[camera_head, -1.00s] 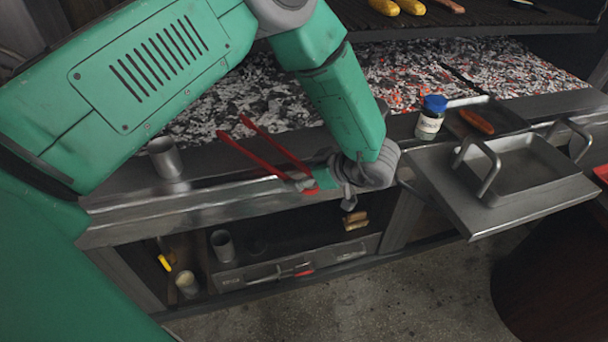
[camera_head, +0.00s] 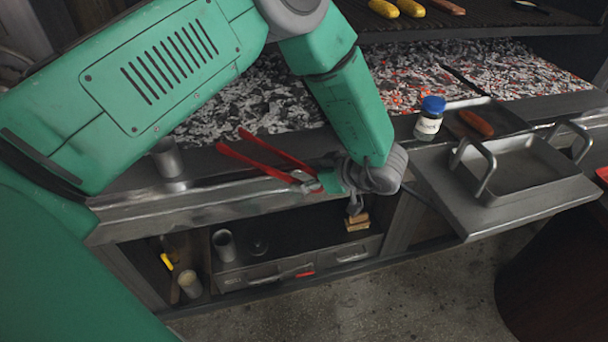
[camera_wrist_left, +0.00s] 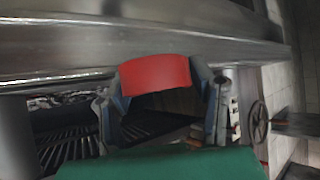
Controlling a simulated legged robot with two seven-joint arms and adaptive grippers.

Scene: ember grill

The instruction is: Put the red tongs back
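The red tongs (camera_head: 266,158) are in my left gripper (camera_head: 330,180), above the steel front edge of the grill. Their two red arms spread to the left toward the coals, and their grey joint end sits at the gripper. In the left wrist view, a red part of the tongs (camera_wrist_left: 155,75) lies across between the two fingers of my left gripper (camera_wrist_left: 160,88), which appear closed around it. The exact finger contact is partly hidden in the head view. My right gripper is not in view.
A metal cup (camera_head: 167,158) stands on the ledge at left. A blue-lidded jar (camera_head: 429,118) and a steel pan (camera_head: 515,170) are at right. Glowing coals (camera_head: 440,75) lie behind. Below is a shelf (camera_head: 300,236) with a cup (camera_head: 223,245) and wooden blocks (camera_head: 357,222).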

